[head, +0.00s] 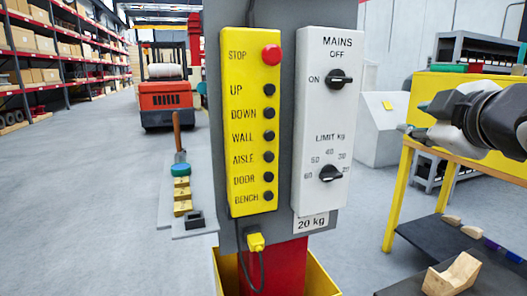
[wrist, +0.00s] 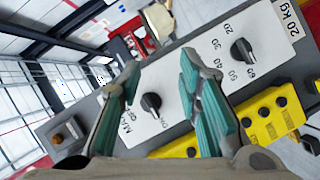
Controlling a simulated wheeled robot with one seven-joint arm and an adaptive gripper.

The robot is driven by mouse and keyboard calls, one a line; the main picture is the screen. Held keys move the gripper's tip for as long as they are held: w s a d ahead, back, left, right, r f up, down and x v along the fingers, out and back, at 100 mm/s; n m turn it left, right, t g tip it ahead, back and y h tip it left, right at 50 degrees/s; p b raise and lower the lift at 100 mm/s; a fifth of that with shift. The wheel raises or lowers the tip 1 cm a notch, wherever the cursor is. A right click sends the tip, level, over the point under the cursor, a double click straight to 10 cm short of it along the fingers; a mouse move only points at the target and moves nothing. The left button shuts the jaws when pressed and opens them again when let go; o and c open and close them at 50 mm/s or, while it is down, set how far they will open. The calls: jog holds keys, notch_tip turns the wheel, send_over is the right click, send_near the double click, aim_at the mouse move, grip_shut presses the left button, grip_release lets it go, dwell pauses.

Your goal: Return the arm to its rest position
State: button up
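My gripper (wrist: 158,62) is open in the wrist view, with its two teal-padded fingers apart and nothing between them. In the head view my gripper (head: 414,118) is at the right edge, to the right of the white panel (head: 310,120) and apart from it. The panel carries the black MAINS knob (head: 338,79) and the black LIMIT kg knob (head: 330,173).
A yellow button box (head: 252,130) with a red STOP button is left of the panel. A yellow-framed bench (head: 400,190) stands below my arm at right, with a dark lower shelf (head: 430,240) holding wooden blocks. A grey shelf of small items (head: 178,215) is at left.

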jog(key=s+a+f+m+g, duration=0.3)
jog(key=s+f+m+g, duration=0.65)
jog(key=s+f, duration=0.9)
jog(key=s+a+f+m+g+y, duration=0.2)
jog(key=s+a+f+g, duration=0.3)
jog(key=s, duration=0.4)
notch_tip(320, 180, up, 17)
jog(key=t+p, duration=0.3)
jog(key=p, duration=1.1)
jog(key=shift+w+n, duration=0.35)
jog(key=shift+w, duration=0.05)
